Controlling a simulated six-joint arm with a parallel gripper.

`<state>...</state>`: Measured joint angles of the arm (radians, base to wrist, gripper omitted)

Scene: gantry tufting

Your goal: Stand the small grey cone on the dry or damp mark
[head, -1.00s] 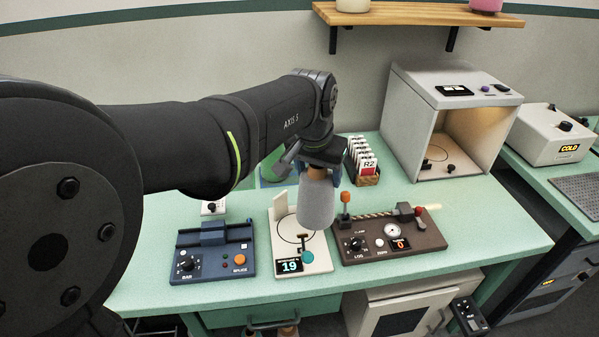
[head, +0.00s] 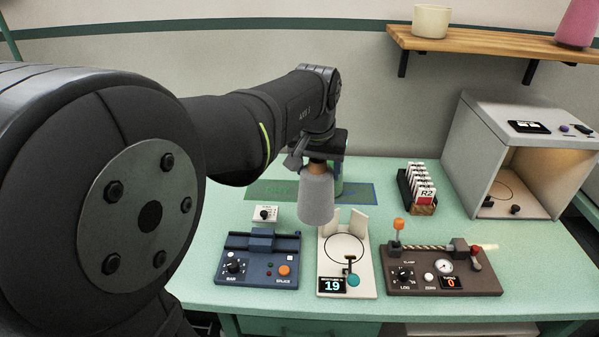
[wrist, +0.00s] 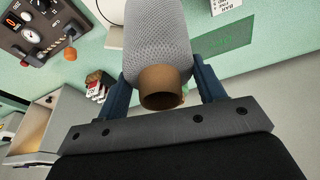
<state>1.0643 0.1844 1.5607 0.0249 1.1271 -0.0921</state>
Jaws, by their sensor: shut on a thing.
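The small grey cone (head: 316,198) hangs upright from my gripper (head: 317,163), above the bench. My gripper is shut on the brown tube at its narrow top end. In the wrist view the grey cone (wrist: 157,38) sits between the two blue fingers of my gripper (wrist: 165,80). A flat mat at the back of the bench has a green mark (head: 266,190) on the left and a blue mark (head: 362,194) on the right; their lettering is too small to read. The cone and my gripper hide the mat's middle. A green upright thing partly shows behind my gripper.
A white scale (head: 345,278) reading 19 stands in front, between a blue splicing box (head: 258,270) and a brown clamp device (head: 440,280). A small white knob box (head: 265,213) is near the mat. A card rack (head: 417,190) and grey booth (head: 520,125) stand right.

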